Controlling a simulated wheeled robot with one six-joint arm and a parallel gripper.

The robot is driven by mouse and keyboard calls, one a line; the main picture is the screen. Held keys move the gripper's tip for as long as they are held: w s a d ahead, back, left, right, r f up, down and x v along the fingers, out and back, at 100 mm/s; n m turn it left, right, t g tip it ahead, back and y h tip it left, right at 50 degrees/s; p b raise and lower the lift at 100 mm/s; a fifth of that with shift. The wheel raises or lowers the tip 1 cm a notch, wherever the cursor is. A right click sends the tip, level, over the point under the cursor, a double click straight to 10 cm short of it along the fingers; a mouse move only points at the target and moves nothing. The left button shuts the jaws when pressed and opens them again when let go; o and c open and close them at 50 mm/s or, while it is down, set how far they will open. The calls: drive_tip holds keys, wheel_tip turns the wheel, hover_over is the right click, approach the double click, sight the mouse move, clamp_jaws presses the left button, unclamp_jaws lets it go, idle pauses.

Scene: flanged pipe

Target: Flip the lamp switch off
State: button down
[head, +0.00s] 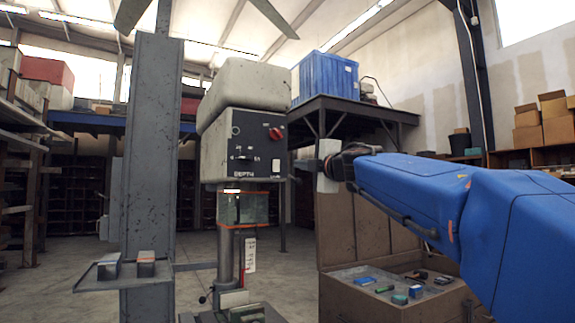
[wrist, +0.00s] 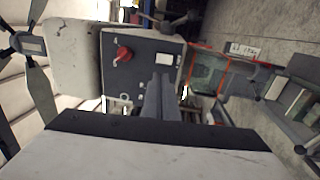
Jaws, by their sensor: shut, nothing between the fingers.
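The drill press has a dark control panel (head: 251,145) with a red knob (head: 276,133), a dial and small markings. A small pale rectangular switch (head: 276,165) sits low on the panel's right side; I cannot read a label on it, nor tell its position. In the wrist view, turned sideways, the switch (wrist: 163,59) lies beside the red knob (wrist: 122,54). My gripper (head: 298,164) is just right of the panel in the head view. Its grey fingers (wrist: 160,82) are together and empty, pointing at the panel close to the switch. Contact is not visible.
A clear guard with orange edges (head: 243,208) hangs below the drill head. A grey column (head: 150,170) with a small shelf stands at the left. An open chest (head: 375,300) with small items stands below my arm. A blue crate (head: 325,80) sits on a raised platform behind.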

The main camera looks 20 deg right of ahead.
sight(277, 162)
drive_tip(key=w, duration=0.4)
drive_tip(key=w+r, duration=0.1)
drive_tip(key=w, duration=0.8)
drive_tip(key=shift+w+a+r, duration=0.2)
drive_tip(key=shift+w+r, duration=0.15)
